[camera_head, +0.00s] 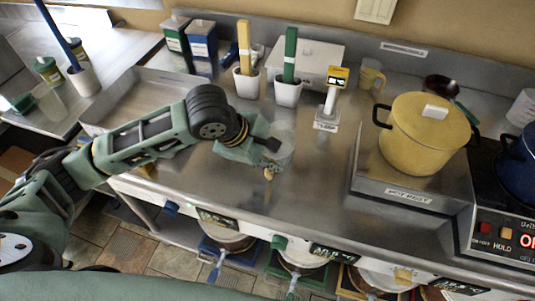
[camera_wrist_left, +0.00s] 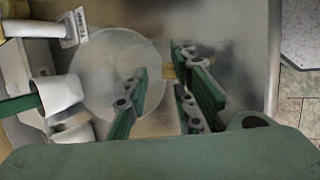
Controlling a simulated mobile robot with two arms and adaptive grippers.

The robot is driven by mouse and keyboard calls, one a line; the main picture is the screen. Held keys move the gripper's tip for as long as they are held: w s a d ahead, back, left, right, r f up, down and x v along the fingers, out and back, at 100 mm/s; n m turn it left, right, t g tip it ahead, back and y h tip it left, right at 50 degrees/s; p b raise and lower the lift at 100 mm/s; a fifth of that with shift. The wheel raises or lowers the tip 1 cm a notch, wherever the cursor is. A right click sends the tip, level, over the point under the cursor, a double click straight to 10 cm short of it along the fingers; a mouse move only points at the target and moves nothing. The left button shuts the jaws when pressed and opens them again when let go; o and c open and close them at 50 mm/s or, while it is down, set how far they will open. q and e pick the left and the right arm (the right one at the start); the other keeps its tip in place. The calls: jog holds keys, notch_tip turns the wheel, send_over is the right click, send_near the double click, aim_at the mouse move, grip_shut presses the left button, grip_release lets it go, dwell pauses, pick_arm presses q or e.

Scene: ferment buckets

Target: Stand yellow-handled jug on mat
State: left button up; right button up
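A translucent round jug (camera_head: 284,152) stands on the steel counter near its front edge. Its yellow handle (camera_head: 268,174) points toward the front edge. In the left wrist view the jug (camera_wrist_left: 112,68) is a pale circle, with a yellow patch of handle (camera_wrist_left: 169,72) at its right side. My left gripper (camera_head: 266,146) is over the jug, partly hiding it. In the wrist view its two green fingers (camera_wrist_left: 165,100) are apart, with the handle seen in the gap beyond them. I cannot tell whether they touch it. I cannot make out a mat. My right gripper is not in view.
White pots with a yellow (camera_head: 246,82) and a green upright (camera_head: 287,92) stand behind, next to a small display stand (camera_head: 331,105). A yellow cooking pot (camera_head: 424,140) sits on a plate labelled HOT REST (camera_head: 380,185) at right. Bare counter lies between.

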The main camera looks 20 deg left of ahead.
pick_arm(q)
jog(key=shift+r, duration=0.25)
jog(key=v, duration=1.2)
jog(key=shift+a+f, duration=0.1)
jog(key=shift+f, duration=0.05)
